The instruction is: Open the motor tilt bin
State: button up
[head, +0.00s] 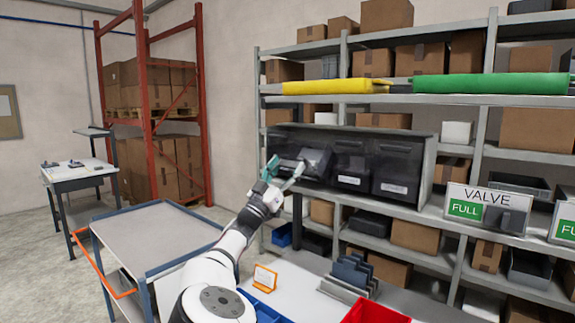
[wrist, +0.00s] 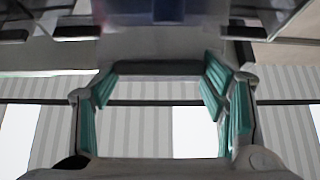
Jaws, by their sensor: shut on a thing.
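A row of dark, see-through tilt bins sits in a grey housing (head: 425,155) on the shelf in the head view. The tilt bin second from the left (head: 316,160) leans forward out of the row, its top tipped outward. The bins to its right (head: 352,165) stand upright. Their labels are too small to read. My gripper (head: 284,174), with green finger pads, is at the front lower left of the leaning bin, shut on its front edge. In the wrist view my gripper (wrist: 160,83) has its pads either side of a dark grey edge (wrist: 158,68); the exact contact is unclear.
A VALVE sign marked FULL (head: 486,208) stands right of the bins. Below are a white worktop with a red bin (head: 372,313), an orange-framed card (head: 264,278) and a dark rack (head: 350,276). A grey cart (head: 155,235) stands left of my arm.

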jog(key=shift+w+d+f, duration=0.1)
jog(key=shift+d+f, duration=0.05)
jog(key=shift+f, duration=0.35)
jog(key=o, duration=1.7)
jog(key=shift+w, duration=0.1)
jog(key=shift+r, duration=0.2)
jog(key=shift+s+a+f, duration=0.25)
jog(key=shift+s+a, duration=0.1)
jog(key=shift+s, duration=0.05)
jog(key=v, duration=1.1)
jog(key=shift+f, duration=0.1)
